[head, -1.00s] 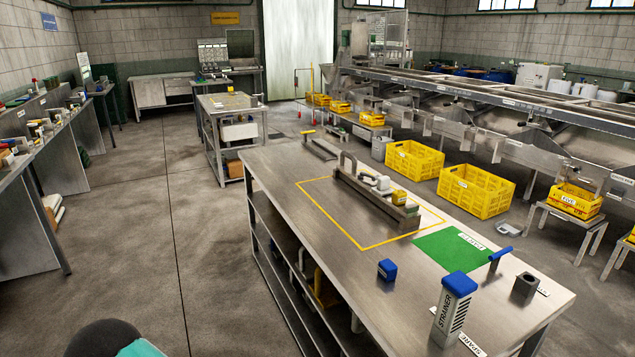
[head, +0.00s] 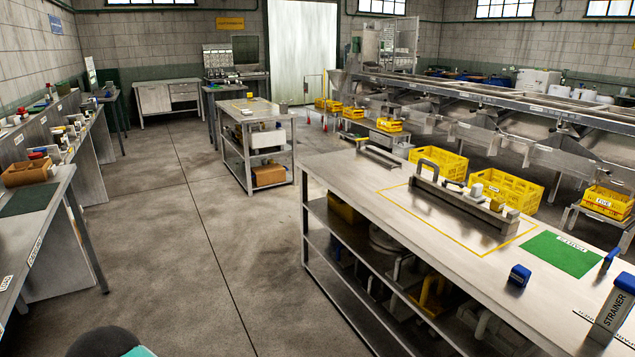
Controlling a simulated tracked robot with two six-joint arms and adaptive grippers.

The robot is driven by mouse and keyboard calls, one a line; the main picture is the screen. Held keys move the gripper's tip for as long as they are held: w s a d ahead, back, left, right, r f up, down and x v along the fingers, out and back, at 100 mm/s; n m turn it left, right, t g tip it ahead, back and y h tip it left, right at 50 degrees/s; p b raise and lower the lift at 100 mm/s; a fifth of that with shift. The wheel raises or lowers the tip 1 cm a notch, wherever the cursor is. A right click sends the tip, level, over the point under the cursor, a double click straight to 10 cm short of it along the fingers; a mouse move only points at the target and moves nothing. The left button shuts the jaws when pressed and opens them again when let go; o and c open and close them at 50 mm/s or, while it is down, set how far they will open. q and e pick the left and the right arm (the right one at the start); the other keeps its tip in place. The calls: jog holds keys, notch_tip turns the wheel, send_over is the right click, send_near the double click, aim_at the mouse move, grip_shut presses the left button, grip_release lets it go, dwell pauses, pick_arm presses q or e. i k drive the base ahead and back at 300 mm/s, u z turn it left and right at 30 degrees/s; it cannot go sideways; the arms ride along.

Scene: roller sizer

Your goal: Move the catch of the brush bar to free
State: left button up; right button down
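A long grey metal bar unit (head: 452,203) lies inside a yellow outlined area on the steel workbench (head: 380,208). It may be the brush bar, but no label on it can be read. It has a dark arched handle at its far end and small white and yellowish parts on its near half. I cannot make out which part is the catch or how it is set. Neither of my grippers shows. A dark rounded part with teal at the bottom left edge seems to be mine.
A side bench (head: 45,235) runs along the left. The floor (head: 200,250) between is clear.

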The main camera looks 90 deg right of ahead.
aim_at(462, 185)
jog(key=i, duration=0.65)
jog(key=z, duration=3.3)
jog(key=k, duration=0.35)
jog(key=z, duration=0.3)
jog(key=i, duration=1.4)
jog(key=u, duration=0.35)
